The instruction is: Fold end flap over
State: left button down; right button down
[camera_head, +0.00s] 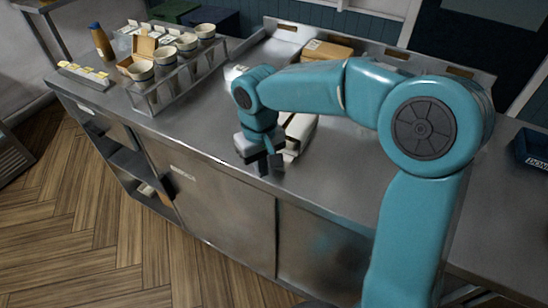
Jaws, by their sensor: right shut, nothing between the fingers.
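My right gripper (264,166) hangs from the teal arm that comes in from the right. It points down near the front edge of the steel counter (200,120), with its fingers shut and empty. A pale carton (301,127) lies on the counter just behind and to the right of the gripper. The gripper and arm hide part of it, so I cannot tell how its end flap stands or whether the fingers touch it. My left gripper is not in view.
A brown bottle (101,41) stands behind a low strip of labelled items (84,75). A cardboard box (327,50) sits at the back. Bare counter lies left of the gripper.

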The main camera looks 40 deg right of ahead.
jog(key=shift+f+b, duration=0.45)
jog(key=shift+f, duration=0.25)
jog(key=shift+r, duration=0.2)
jog(key=shift+r+p, duration=1.55)
jog(key=shift+d+r, duration=0.1)
jog(key=shift+d, duration=0.05)
jog(key=shift+w+d+r+p, duration=0.25)
jog(key=shift+d+p, duration=0.15)
jog(key=shift+d, duration=0.15)
jog(key=shift+w+d+r+p, duration=0.1)
jog(key=shift+w+d+p, duration=0.25)
jog(key=shift+d, duration=0.15)
jog(key=shift+w+d+r+p, duration=0.2)
jog(key=shift+d+p, duration=0.2)
jog(key=shift+d, duration=0.15)
jog(key=shift+r, duration=0.1)
